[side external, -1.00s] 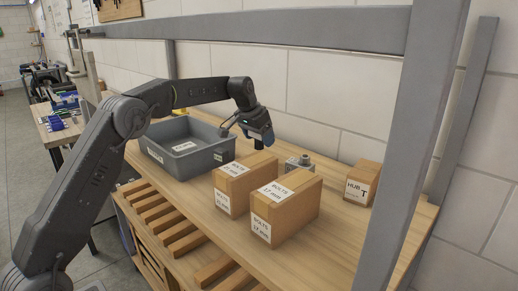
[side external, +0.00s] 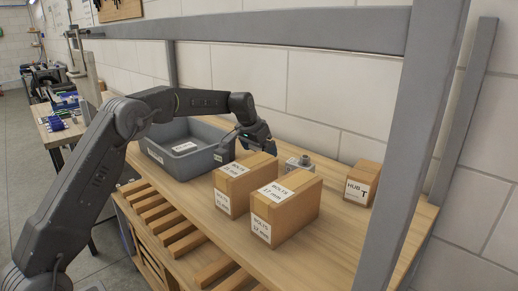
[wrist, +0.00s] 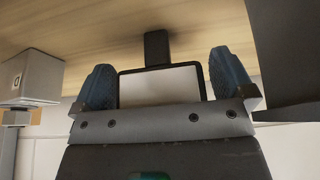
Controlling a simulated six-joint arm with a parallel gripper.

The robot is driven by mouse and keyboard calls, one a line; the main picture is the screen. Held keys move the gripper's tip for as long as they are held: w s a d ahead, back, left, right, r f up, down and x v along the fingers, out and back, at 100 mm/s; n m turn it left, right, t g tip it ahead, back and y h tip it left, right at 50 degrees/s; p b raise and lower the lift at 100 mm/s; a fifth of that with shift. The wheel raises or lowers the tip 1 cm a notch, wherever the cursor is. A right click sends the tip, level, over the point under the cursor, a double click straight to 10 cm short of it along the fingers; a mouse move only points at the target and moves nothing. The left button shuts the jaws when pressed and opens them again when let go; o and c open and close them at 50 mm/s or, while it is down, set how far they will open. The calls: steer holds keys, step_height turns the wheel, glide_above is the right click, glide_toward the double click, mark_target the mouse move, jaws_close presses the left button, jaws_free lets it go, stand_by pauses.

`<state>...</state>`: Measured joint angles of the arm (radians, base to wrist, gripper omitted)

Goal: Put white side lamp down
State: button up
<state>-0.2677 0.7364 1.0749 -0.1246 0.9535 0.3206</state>
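The white side lamp (wrist: 160,86) shows in the wrist view as a pale rectangular panel in a black frame, with a black stub (wrist: 157,48) reaching toward the wooden bench top. My gripper (wrist: 163,66) has one blue fingertip on each side of the lamp, up against its frame, and appears shut on it. In the side view my gripper (side external: 262,142) is low over the bench, behind the cardboard boxes and right of the grey bin. The lamp cannot be made out there. I cannot tell whether the stub touches the bench.
The grey bin (side external: 205,168) stands left of my gripper. Two bolt boxes (side external: 287,205) (side external: 245,182) stand in front. A small grey metal part (side external: 300,164) and a hub box (side external: 362,183) are to the right. The wooden bench (side external: 335,245) is clear at front right.

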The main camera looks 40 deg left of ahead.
steer(key=shift+s+r, duration=0.1)
steer(key=shift+r, duration=0.4)
steer(key=v, duration=1.1)
steer(key=s+d+r, duration=0.2)
steer(key=s+d, duration=0.3)
steer(key=s, duration=0.3)
steer(key=s+d+f, duration=0.2)
steer(key=s+d, duration=0.1)
steer(key=s, duration=0.6)
steer(key=s+d+f, duration=0.3)
steer(key=s, duration=0.7)
steer(key=s+d+f+t, duration=0.1)
steer(key=s+d, duration=0.3)
steer(key=s, duration=0.5)
steer(key=shift+s+f, duration=0.3)
steer(key=shift+f, duration=0.45)
